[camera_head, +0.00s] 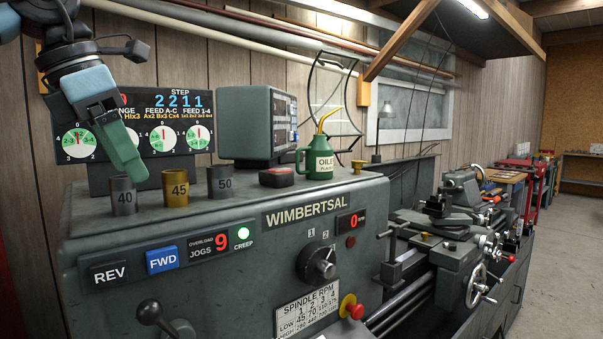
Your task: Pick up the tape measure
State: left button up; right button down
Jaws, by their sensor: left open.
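A small dark object with a red top (277,177) lies on top of the grey lathe headstock; it is probably the tape measure, but it is too small to be sure. My left gripper (126,158) comes in from the upper left, with green fingers pointing down. It is open and looks empty. Its tips show just above and between the grey cylinder marked 40 (123,196) and the brass cylinder marked 45 (175,188). It is well to the left of the red-topped object and apart from it. My right gripper is not in view.
A grey cylinder marked 50 (220,182) stands between my left gripper and the red-topped object. A green oil can (318,161) stands just right of that object. A grey display box (257,124) and a dial panel (180,137) stand behind.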

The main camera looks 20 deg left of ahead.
aim_at(278, 178)
jog(key=i+l, duration=0.1)
jog(key=i, duration=0.9)
